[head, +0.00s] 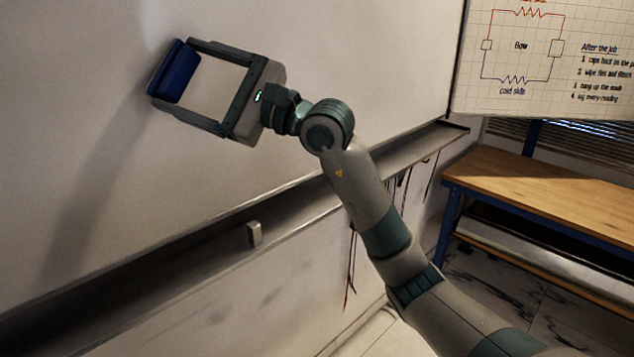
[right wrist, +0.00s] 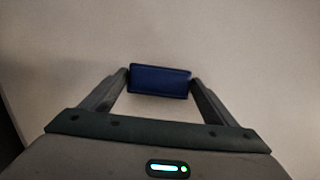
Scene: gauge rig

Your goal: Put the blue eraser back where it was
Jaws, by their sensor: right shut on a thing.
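The blue eraser (head: 175,71) is a dark blue block at the upper left of the head view. My right gripper (head: 182,84) is shut on it, one finger at each end. The eraser is in front of the pale whiteboard (head: 90,90); I cannot tell if it touches the board. In the right wrist view the eraser (right wrist: 160,81) sits between the two fingertips (right wrist: 160,84), with the plain pale surface behind it. The grey tray ledge (head: 190,245) runs below the board, under the gripper. My left gripper is not in view.
A small light grey block (head: 254,234) is at the ledge's front edge. Dark cords (head: 352,262) hang below the ledge. A wooden-topped bench with blue legs (head: 550,190) stands at right, under a chart (head: 545,55) with a drawn circuit. The ledge's visible length looks mostly bare.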

